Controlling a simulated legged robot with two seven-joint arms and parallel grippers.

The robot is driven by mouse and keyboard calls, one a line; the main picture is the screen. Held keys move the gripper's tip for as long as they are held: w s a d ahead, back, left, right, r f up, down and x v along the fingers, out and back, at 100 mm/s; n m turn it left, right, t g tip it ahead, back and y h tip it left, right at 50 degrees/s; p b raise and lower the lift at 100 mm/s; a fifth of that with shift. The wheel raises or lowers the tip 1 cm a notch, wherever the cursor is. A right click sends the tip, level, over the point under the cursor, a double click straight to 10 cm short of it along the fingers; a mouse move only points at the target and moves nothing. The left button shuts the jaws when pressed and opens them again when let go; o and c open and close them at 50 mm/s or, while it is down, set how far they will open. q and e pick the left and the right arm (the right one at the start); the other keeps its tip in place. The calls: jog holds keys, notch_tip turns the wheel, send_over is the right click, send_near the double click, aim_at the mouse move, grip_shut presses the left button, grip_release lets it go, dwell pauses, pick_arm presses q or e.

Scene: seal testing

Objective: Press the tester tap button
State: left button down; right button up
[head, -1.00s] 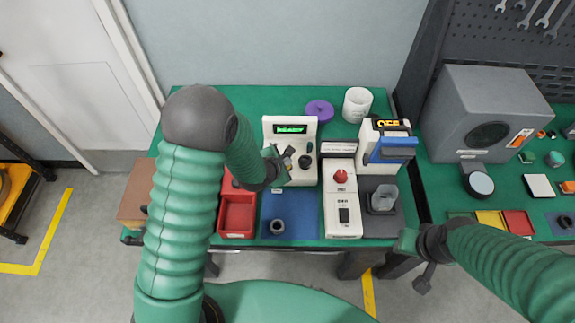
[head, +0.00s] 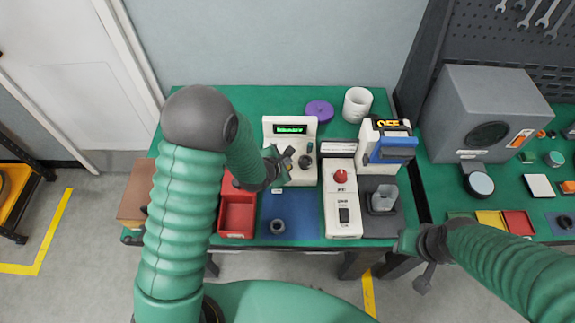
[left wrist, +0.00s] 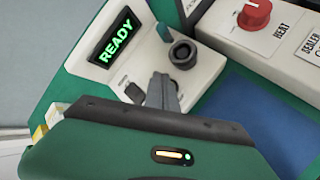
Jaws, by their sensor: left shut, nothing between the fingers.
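The white tester (head: 306,134) stands on the green bench, its lit green screen reading READY in the left wrist view (left wrist: 115,38). On its face are a small teal-green part (left wrist: 166,38), which may be the tap button, and a round black fitting (left wrist: 183,54). My left gripper (head: 289,158) is shut and empty, with its fingertips close in front of the tester's face. In the left wrist view the fingers (left wrist: 164,92) point at the panel just below the fitting and hide part of it. I cannot tell whether they touch. My right gripper (head: 408,241) is by the bench's front right corner.
A white heat sealer (head: 343,213) with a red knob stands to the right of a blue mat (head: 304,222). A red tray (head: 237,219) lies left of the mat. A purple disc (head: 319,110) and white cup (head: 357,104) stand behind.

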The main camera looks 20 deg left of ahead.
pick_arm(q)
jog(key=shift+f, duration=0.1)
jog(key=shift+f, duration=0.25)
jog(key=shift+f+b, duration=0.4)
jog(key=shift+b, duration=0.15)
dwell(0.5)
dwell(0.4)
jog(key=shift+r+p, duration=0.75)
jog(key=shift+r, duration=0.05)
notch_tip(320, 180, up, 5)
jog(key=p, duration=0.4)
jog(key=shift+r, duration=0.1)
